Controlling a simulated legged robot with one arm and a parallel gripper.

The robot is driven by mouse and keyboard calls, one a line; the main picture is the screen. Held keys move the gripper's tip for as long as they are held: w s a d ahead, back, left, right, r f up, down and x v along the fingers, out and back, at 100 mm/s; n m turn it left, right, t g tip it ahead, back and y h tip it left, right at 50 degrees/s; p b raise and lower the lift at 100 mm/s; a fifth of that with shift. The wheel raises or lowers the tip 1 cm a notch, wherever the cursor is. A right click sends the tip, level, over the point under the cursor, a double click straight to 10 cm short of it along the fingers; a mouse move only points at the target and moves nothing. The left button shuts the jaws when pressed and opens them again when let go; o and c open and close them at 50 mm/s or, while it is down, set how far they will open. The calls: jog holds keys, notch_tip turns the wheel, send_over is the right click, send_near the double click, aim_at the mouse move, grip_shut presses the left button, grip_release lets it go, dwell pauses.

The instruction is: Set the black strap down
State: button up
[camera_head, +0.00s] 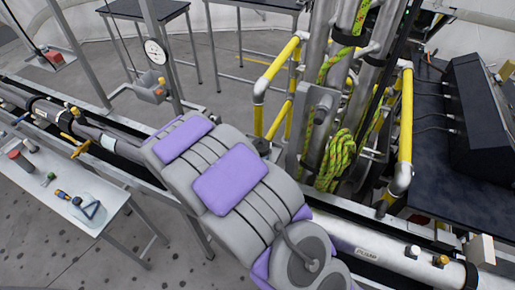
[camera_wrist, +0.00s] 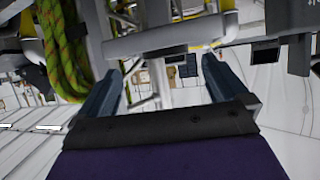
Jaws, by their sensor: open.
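My gripper (camera_wrist: 162,66) shows in the wrist view with its two blue-grey fingers spread wide apart. Nothing is held between the fingers; I see pipes and pale background through the gap. My gripper is not clearly seen in the head view. No black strap can be picked out with certainty. In the head view, a small dark loop-like item (camera_head: 90,209) lies on a pale blue piece on the white table (camera_head: 130,192) at the left. It is too small to tell whether it is the strap.
Yellow rails (camera_head: 405,120) and metal columns stand right of centre, with a green rope (camera_head: 335,155) hanging there; the rope (camera_wrist: 62,45) is at upper left in the wrist view. A long pipe (camera_head: 375,245) runs across in front. A black table (camera_head: 435,190) is at right.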

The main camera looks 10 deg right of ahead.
jog(key=v, duration=0.5)
jog(key=shift+a+r+p, duration=0.25)
jog(key=shift+a+p, duration=0.05)
jog(key=shift+p, duration=0.05)
jog(key=shift+a, duration=0.1)
